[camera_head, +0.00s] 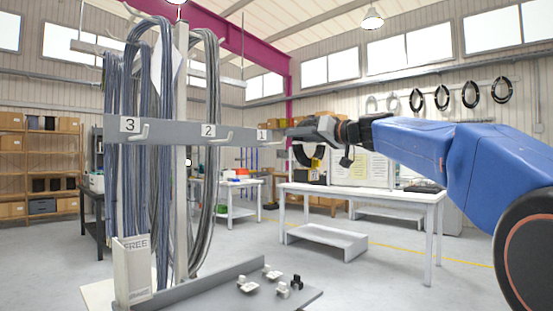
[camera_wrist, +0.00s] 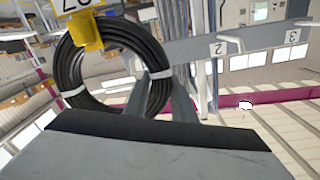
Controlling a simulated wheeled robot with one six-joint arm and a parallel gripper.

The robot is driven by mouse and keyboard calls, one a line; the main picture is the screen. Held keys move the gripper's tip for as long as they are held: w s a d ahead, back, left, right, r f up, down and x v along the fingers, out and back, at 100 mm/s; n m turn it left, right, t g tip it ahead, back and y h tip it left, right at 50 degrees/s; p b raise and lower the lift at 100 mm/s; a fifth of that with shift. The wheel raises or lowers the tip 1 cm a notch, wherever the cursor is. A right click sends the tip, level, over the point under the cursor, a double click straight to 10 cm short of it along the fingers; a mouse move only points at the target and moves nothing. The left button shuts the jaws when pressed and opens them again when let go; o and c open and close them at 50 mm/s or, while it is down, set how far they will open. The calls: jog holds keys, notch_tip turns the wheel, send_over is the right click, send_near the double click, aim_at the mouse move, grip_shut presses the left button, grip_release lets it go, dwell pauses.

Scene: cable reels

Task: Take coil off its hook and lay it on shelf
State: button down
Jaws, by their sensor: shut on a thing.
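A black coil (camera_wrist: 88,75) fills the upper left of the wrist view, bound with white ties and carrying a yellow tag (camera_wrist: 88,40) with a white number label. My gripper (camera_wrist: 163,80) is shut on the coil's side, next to a white tie. In the head view the coil (camera_head: 308,158) hangs below my gripper (camera_head: 300,133), just right of the end of the grey hook bar (camera_head: 240,134). Hook 1 (camera_head: 270,143) is left of it; whether the coil still touches that hook I cannot tell. Which shelf is meant is not clear.
Grey cable bundles (camera_head: 207,80) hang on the rack left of my gripper. Shelving with boxes (camera_head: 38,160) is far left. Several black coils (camera_head: 470,94) hang on the back wall.

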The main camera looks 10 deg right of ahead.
jog(key=shift+r, duration=0.1)
jog(key=shift+s+d+g+h, duration=0.1)
jog(key=shift+s+g+h, duration=0.15)
jog(key=shift+g+h, duration=0.35)
jog(key=shift+s+d+g+h, duration=0.3)
jog(key=shift+g+h, duration=0.35)
jog(key=shift+g, duration=0.35)
jog(key=shift+s+d+g+h, duration=0.15)
jog(key=shift+s+g+h, duration=0.1)
jog(key=shift+g+h, duration=0.6)
